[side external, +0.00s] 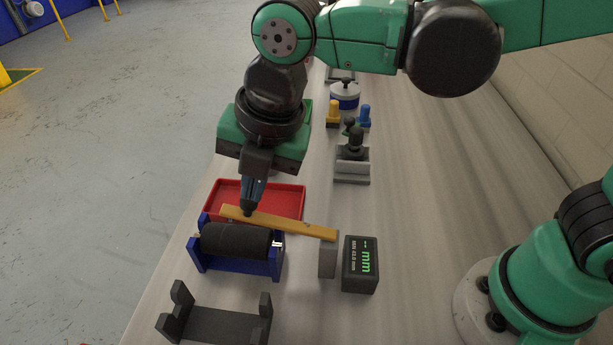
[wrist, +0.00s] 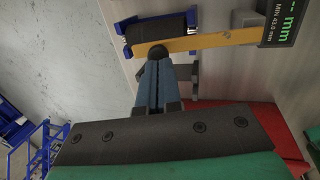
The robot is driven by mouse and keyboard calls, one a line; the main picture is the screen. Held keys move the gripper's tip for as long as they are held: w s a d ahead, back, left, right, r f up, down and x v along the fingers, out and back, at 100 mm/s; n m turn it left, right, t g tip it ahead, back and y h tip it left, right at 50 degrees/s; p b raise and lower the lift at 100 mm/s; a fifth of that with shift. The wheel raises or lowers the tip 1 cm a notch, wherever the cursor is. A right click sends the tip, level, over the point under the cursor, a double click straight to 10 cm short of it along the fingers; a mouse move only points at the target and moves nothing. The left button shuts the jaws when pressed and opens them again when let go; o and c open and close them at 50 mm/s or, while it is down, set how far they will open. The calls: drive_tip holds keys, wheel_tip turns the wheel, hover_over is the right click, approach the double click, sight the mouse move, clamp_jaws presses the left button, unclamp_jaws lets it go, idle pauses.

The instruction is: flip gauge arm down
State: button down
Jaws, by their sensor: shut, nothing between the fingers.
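The yellow gauge arm (side external: 285,225) runs from a grey post (side external: 327,260) on the right to the left, across the back of the black roller (side external: 235,241). I cannot tell whether it touches the roller. The roller sits in a blue cradle (side external: 265,268). In the wrist view the arm (wrist: 205,42) has a dark round knob at its left end, partly behind my fingertips. My gripper (side external: 250,208) points down, shut and empty, its fingertips at the arm's left part. It also shows in the wrist view (wrist: 158,62). Contact with the arm is unclear.
A readout box (side external: 360,265) with green digits stands right of the post. A red tray (side external: 290,190) lies behind the arm. An empty dark cradle (side external: 220,325) is in front. Several small fixtures, including a grey block (side external: 352,168), stand farther back.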

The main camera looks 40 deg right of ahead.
drive_tip(key=shift+w+f, duration=0.1)
drive_tip(key=shift+f, duration=0.25)
drive_tip(key=shift+w+a+f+g+h, duration=0.35)
drive_tip(key=shift+a+f+g+h, duration=0.05)
drive_tip(key=shift+f+h, duration=0.15)
drive_tip(key=shift+w+a+f, duration=0.25)
drive_tip(key=shift+f, duration=0.4)
drive_tip(key=shift+r, duration=0.1)
